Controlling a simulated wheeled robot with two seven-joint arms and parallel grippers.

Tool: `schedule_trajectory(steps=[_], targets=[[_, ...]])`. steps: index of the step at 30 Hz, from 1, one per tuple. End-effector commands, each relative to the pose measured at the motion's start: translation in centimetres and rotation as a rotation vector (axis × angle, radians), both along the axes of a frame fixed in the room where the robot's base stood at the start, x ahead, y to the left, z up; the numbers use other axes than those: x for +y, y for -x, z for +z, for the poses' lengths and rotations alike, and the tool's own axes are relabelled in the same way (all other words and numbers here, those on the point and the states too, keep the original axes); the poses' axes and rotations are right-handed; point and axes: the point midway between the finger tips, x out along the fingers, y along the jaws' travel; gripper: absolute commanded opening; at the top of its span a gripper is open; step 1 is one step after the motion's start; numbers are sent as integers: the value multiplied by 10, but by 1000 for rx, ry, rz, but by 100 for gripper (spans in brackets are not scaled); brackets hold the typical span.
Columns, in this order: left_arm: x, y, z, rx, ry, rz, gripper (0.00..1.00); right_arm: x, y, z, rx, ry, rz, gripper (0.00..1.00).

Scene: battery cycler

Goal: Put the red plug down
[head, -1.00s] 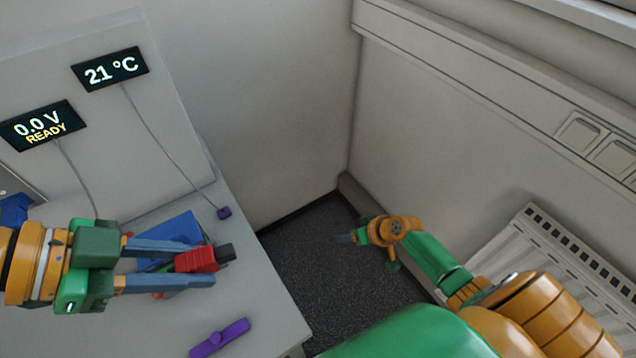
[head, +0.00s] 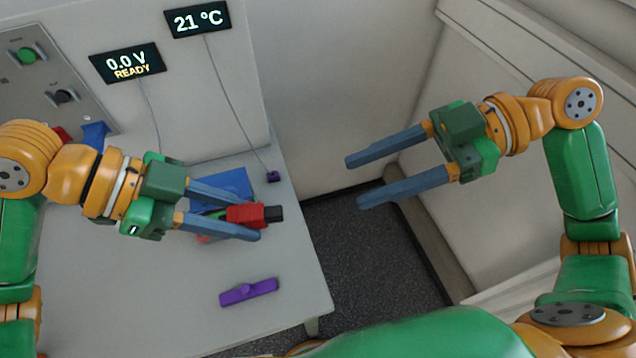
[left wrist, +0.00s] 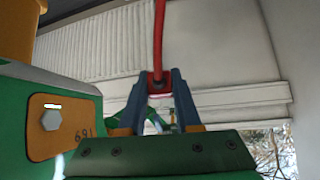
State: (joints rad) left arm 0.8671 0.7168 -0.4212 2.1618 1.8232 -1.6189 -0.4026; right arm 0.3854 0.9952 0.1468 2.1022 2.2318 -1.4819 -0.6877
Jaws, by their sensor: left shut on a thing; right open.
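The red plug (head: 246,214), with a dark end, is between the fingers of my left gripper (head: 255,217) in the head view. That gripper is shut on it, over the table's right part. In the left wrist view the plug (left wrist: 157,82) sits between the fingertips, and a red cable (left wrist: 158,38) runs up from it in the picture. I cannot tell how high the plug is above the table. My right gripper (head: 352,182) is open and empty, off the table's right side.
The table (head: 300,285) has a purple bar (head: 248,291) near its front right. A blue object (head: 232,183) lies behind my left gripper. A small purple plug (head: 273,176) hangs or lies at the back right edge. Displays (head: 127,63) read 0.0 V READY and 21 °C.

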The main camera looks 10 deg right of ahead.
Motion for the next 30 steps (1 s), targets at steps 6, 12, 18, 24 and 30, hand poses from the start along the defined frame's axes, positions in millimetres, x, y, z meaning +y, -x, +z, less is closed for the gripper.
schedule_trajectory(steps=[6,12,18,24,30], targets=[[0,0,0,0,0,0,1,47,-1,-19,0,-4,4,56],[0,0,0,0,0,0,1,87,-3,-35,1,-6,1,56],[0,0,0,0,0,0,1,104,-4,-43,1,-5,-2,56],[0,0,0,0,0,0,1,105,-5,-43,1,-4,-4,56],[0,0,0,0,0,0,1,105,-5,-43,1,-4,-4,13]])
